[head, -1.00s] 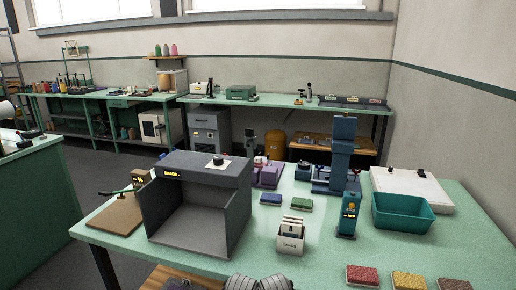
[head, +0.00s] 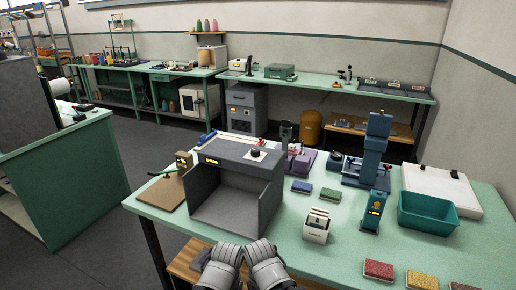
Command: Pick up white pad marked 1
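No pad with a readable mark 1 shows in the head view. A small white holder (head: 316,234) stands on the green table, with several pale upright cards or pads (head: 318,214) in it; their marks are too small to read. A blue pad (head: 302,187) and a green pad (head: 331,194) lie flat behind the holder. A red pad (head: 379,270) and a yellow pad (head: 422,280) lie at the front right. Grey parts of my two arms show at the bottom edge, in front of the table. Neither gripper's fingertips can be seen.
A grey open-fronted box (head: 233,207) stands on the left of the green table (head: 290,262). A blue press-like stand (head: 375,150), a teal bin (head: 428,213) and a white flat case (head: 440,185) stand at the right.

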